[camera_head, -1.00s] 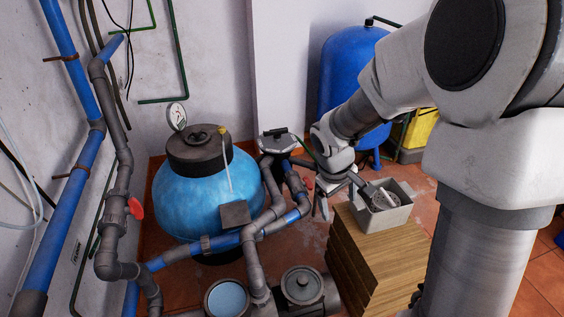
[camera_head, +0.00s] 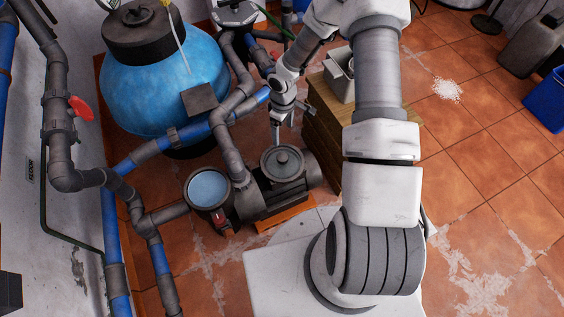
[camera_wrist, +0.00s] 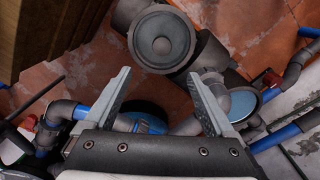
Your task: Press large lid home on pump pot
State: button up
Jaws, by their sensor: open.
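The large lid (camera_head: 283,160) is a dark grey disc with a round central knob. It lies on the right-hand pot of the pump (camera_head: 268,203); I cannot tell whether it is fully seated. In the wrist view the lid (camera_wrist: 162,40) is beyond the fingertips, near the top. My gripper (camera_head: 284,133) is open and empty, pointing down just behind and above the lid, apart from it. Its two spread fingers also show in the wrist view (camera_wrist: 160,85).
A blue tank (camera_head: 165,85) and grey and blue pipes (camera_head: 235,110) crowd the left of the gripper. A wooden block (camera_head: 322,125) with a grey box (camera_head: 338,78) on it stands close on the right. Tiled floor lies open further right.

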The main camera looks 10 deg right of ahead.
jog(key=b, duration=0.4)
send_near(283, 157)
notch_tip(283, 157, down, 5)
jog(key=shift+w+f, duration=0.1)
jog(key=shift+w, duration=0.05)
jog(key=f+b, duration=0.2)
jog(key=f, duration=0.3)
jog(key=shift+s, duration=0.2)
grip_shut()
